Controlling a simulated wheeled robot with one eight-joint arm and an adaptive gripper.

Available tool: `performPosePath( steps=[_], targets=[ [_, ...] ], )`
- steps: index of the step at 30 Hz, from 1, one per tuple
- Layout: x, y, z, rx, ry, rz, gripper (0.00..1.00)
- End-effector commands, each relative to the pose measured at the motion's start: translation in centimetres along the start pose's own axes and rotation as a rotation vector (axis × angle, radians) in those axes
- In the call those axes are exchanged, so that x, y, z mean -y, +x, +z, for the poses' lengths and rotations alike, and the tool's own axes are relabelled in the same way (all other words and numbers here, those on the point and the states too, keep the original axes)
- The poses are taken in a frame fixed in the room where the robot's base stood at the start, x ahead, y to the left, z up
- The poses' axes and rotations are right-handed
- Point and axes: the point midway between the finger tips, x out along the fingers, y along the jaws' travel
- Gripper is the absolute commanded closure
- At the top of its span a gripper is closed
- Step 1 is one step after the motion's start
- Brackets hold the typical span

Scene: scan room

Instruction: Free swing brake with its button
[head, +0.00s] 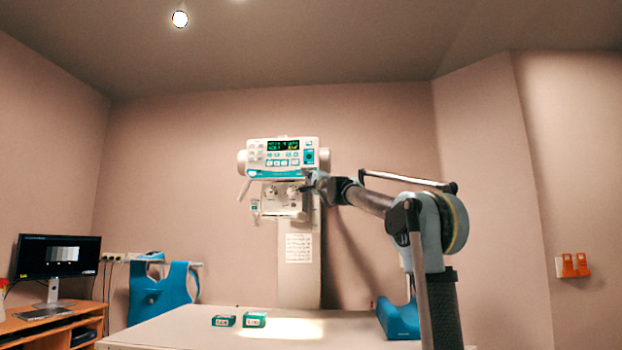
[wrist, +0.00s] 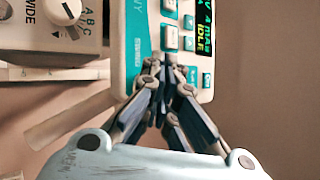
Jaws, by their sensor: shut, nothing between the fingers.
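The X-ray tube head's control panel (head: 270,146) hangs from a column at the back wall, with a lit display, several small keys and a teal square key at its right end. My gripper (head: 308,181) is at the panel's lower right edge. In the wrist view the panel appears turned sideways, with a teal strip (wrist: 139,45) of partly readable lettering and pale keys (wrist: 172,38). The display (wrist: 205,30) reads "IDLE".
A collimator housing (wrist: 62,30) with a dial is beside the panel in the wrist view. Below the panel is a white table (head: 180,329) with two small boxes (head: 255,319) and a blue pad (head: 398,318). A monitor (head: 58,256) stands at left. Wall space around the panel is clear.

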Motion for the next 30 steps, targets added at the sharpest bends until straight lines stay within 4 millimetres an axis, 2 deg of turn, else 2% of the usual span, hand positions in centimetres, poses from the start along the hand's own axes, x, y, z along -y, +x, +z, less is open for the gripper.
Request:
performPosePath(
  steps=[30],
  targets=[
    [-0.29, 0.64, -0.43, 0.0, 0.0, 0.0, 1.0]
  ],
)
